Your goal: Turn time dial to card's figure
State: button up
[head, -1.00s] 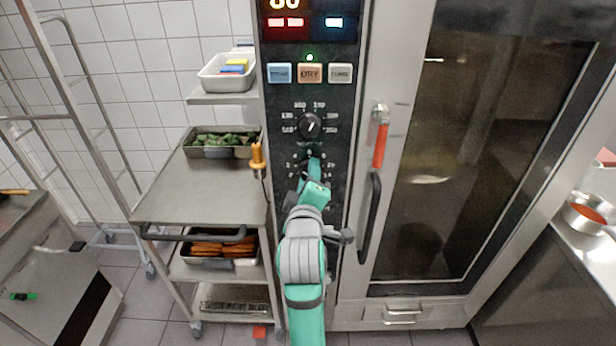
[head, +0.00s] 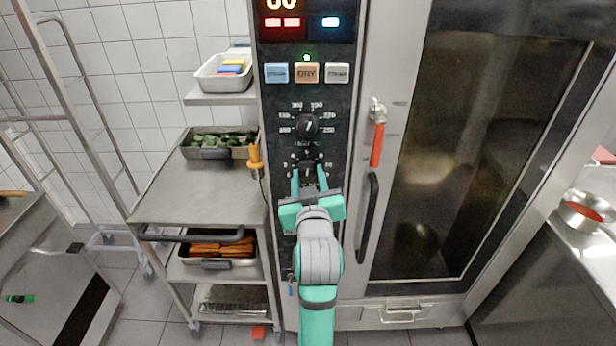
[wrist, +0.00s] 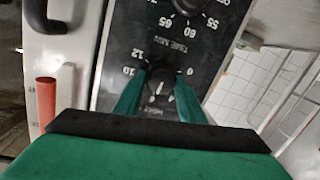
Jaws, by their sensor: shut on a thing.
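The time dial (wrist: 160,76) is a dark round knob on the oven's black panel, marked "TIME MIN" with figures such as 0, 10 and 12 beside it. In the head view the time dial (head: 308,167) is the knob below the temperature dial (head: 307,125). My gripper (head: 308,174) is shut on the time dial, with one green finger on each side of it. The wrist view shows my gripper (wrist: 160,94) there too. A pale pointer mark shows on the knob, but I cannot read its figure. I can make out no card in either view.
Another dial (wrist: 187,5) sits past the time dial in the wrist view. Right of the panel are a red lever (head: 377,144) and a black door handle (head: 368,218). A steel trolley (head: 170,190) with trays stands left, an orange-handled probe (head: 255,160) at its edge.

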jog(key=m, duration=0.3)
jog(key=shift+w+a+f+y, duration=0.1)
jog(key=shift+a+f+y, duration=0.1)
jog(key=shift+y, duration=0.1)
jog(key=m, duration=0.3)
jog(key=shift+m+y, duration=0.3)
jog(key=shift+y, duration=0.1)
jog(key=m, duration=0.4)
jog(key=shift+r+t, duration=0.1)
jog(key=shift+t, duration=0.3)
jog(key=shift+d+r+m+t, duration=0.1)
jog(key=shift+m+t, duration=0.2)
jog(key=shift+m, duration=1.5)
jog(key=o, duration=1)
jog(key=shift+d, duration=0.1)
